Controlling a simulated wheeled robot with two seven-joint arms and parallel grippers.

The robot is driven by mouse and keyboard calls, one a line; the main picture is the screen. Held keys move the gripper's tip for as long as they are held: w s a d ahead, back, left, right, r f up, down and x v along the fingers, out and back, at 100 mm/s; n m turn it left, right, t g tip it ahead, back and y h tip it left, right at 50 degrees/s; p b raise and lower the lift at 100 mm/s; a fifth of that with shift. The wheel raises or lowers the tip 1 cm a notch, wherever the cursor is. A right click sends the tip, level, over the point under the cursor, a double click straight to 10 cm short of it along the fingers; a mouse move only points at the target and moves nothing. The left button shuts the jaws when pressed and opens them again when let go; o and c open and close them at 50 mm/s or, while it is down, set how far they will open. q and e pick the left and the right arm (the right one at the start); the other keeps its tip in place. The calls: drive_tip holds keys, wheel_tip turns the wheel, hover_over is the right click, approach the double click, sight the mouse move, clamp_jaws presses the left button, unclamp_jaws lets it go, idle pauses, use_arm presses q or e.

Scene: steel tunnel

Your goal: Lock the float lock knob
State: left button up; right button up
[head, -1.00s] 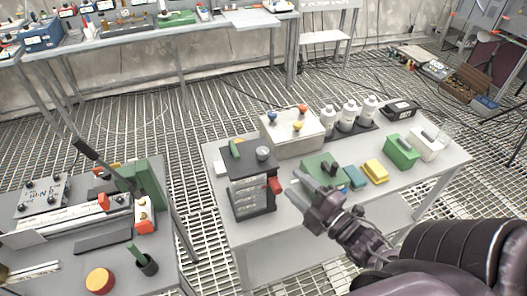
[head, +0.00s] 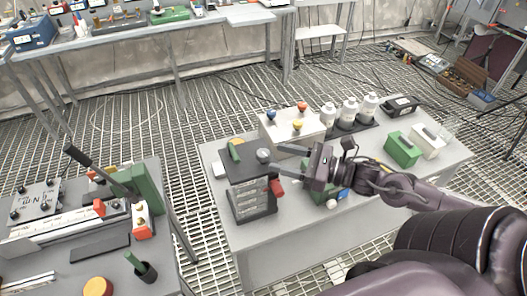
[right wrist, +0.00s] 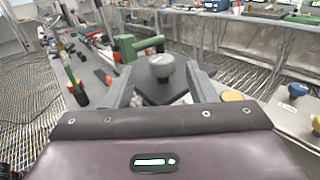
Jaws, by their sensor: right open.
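A dark box-shaped device (head: 252,190) with pale front panels stands on the near right table. On its top sits a round grey knob (head: 263,156), which looks like the float lock knob. It also shows in the right wrist view (right wrist: 162,66), upright on a dark plate. In the wrist view the knob appears between the fingertips; contact is not visible. My left gripper is out of view.
Behind the device is a beige box (head: 291,130) with coloured knobs. White bottles (head: 348,112) stand in a tray, and a green box (head: 403,149) sits farther right. A second table at left holds a lever (head: 90,165) and a green block (head: 147,187).

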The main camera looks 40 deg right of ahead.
sight(263, 153)
drive_tip(key=shift+x, duration=2.75)
drive_tip(key=shift+c, duration=0.2)
drive_tip(key=c, duration=0.9)
